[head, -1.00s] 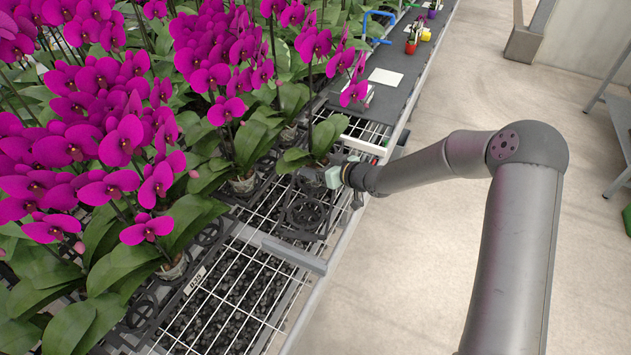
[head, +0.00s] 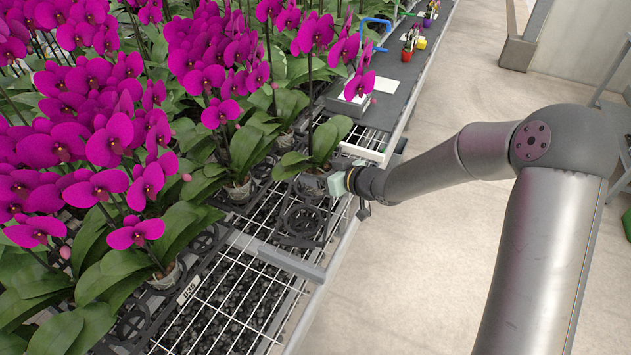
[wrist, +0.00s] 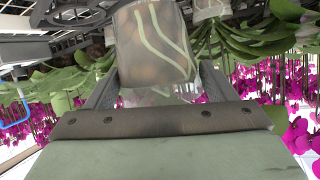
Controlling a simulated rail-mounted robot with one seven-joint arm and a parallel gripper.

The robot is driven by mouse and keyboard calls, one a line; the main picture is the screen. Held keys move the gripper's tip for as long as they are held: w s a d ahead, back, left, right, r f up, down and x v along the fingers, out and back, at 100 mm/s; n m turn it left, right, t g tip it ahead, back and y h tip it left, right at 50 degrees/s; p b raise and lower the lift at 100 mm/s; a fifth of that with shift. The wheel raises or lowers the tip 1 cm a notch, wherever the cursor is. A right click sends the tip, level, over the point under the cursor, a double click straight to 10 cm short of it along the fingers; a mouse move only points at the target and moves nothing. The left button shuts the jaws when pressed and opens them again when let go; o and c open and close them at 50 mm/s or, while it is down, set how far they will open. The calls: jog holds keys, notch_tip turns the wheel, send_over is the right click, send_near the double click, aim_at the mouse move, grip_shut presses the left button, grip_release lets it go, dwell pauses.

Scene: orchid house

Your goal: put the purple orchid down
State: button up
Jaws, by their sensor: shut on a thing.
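The purple orchid (head: 318,146) stands upright at the rack's right side, with magenta blooms on tall stems and broad green leaves. Its clear pot (head: 312,185) is held by my gripper (head: 332,184), which reaches in from the right. In the wrist view the clear pot (wrist: 153,45), with pale roots and brown bark inside, sits between the two fingers. A black ring-shaped pot holder (head: 303,221) lies just below and in front of the pot in the head view. I cannot tell whether the pot's base touches anything.
Many similar potted orchids (head: 120,140) crowd the left. A white wire-mesh bench (head: 230,305) spans the front, with a grey bar (head: 290,263) across it. Behind is a dark work surface (head: 388,92) with small coloured pots (head: 407,55).

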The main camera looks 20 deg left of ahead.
jog(key=shift+w+a+f+p, duration=0.15)
jog(key=shift+w+a+f, duration=0.6)
jog(key=shift+f, duration=0.8)
jog(key=shift+w+a+f+p, duration=0.2)
jog(key=shift+w+a+f, duration=0.15)
jog(key=shift+w+f, duration=1)
jog(key=shift+w+a+f+p, duration=0.15)
jog(key=shift+w+a+f, duration=0.45)
jog(key=shift+f, duration=1.2)
jog(key=shift+f, duration=0.1)
jog(key=shift+f, duration=0.15)
jog(key=o, duration=1.4)
jog(key=shift+d, duration=0.1)
jog(key=shift+r, duration=0.2)
jog(key=shift+d+r, duration=0.1)
jog(key=shift+d, duration=0.05)
jog(key=b+v, duration=0.1)
jog(key=v, duration=1)
jog(key=shift+s+d, duration=0.2)
jog(key=shift+d, duration=0.05)
jog(key=shift+r, duration=0.15)
